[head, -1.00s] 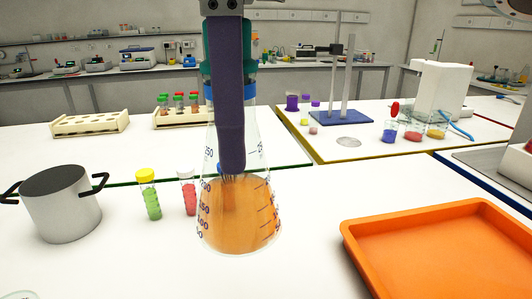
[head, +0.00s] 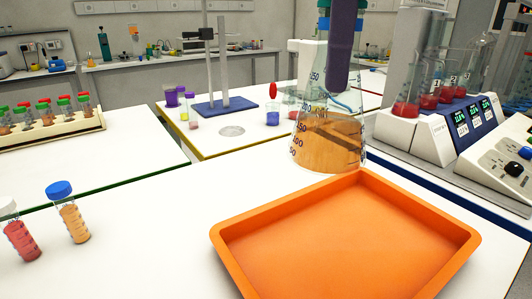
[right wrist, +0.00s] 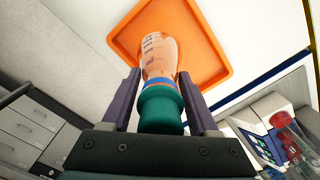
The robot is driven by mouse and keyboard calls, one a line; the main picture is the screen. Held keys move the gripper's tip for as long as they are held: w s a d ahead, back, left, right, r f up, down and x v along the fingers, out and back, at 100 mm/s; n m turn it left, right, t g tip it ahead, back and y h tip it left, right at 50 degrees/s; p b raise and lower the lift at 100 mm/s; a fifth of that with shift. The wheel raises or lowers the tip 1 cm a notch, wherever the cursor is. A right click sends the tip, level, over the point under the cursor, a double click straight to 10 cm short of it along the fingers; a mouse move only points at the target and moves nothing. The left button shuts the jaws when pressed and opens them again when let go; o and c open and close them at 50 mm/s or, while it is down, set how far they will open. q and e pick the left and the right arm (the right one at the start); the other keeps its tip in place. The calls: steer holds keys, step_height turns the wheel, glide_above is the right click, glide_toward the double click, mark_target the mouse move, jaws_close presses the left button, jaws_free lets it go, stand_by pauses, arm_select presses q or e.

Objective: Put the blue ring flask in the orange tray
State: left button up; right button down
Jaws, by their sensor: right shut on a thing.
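The blue ring flask (head: 328,140) is a clear conical flask with orange liquid and volume marks. It is upright in my right gripper (head: 340,60), whose purple finger covers part of its neck. In the right wrist view, both fingers (right wrist: 158,78) close on the neck, with the blue ring (right wrist: 158,83) and a green stopper (right wrist: 160,110) showing. The orange tray (head: 340,250) lies empty on the white bench. In the head view the flask's base appears at the tray's far rim; its exact height is unclear. My left gripper is not in view.
Blue-capped (head: 68,212) and white-capped (head: 18,235) tubes stand left of the tray, with free bench between. A tube rack (head: 50,130) is farther left. Lab devices (head: 440,120) stand at the right, and a stand with a blue base (head: 225,106) is behind.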

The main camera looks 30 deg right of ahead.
mark_target(330, 131)
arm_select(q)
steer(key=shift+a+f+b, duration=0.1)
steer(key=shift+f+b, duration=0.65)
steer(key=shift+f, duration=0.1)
arm_select(e)
step_height(330, 131, down, 6)
steer(key=shift+s+f, duration=0.15)
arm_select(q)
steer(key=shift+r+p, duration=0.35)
arm_select(e)
step_height(330, 131, down, 14)
steer(key=shift+r, duration=0.25)
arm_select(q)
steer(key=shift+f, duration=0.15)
arm_select(e)
steer(key=c, duration=0.6)
jaws_free()
steer(key=shift+f, duration=0.2)
steer(key=o, duration=0.4)
steer(key=shift+o, duration=0.2)
steer(key=shift+r, duration=0.1)
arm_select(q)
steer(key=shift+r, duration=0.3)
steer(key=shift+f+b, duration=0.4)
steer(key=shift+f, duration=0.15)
arm_select(e)
step_height(330, 131, up, 12)
steer(key=shift+r, duration=0.15)
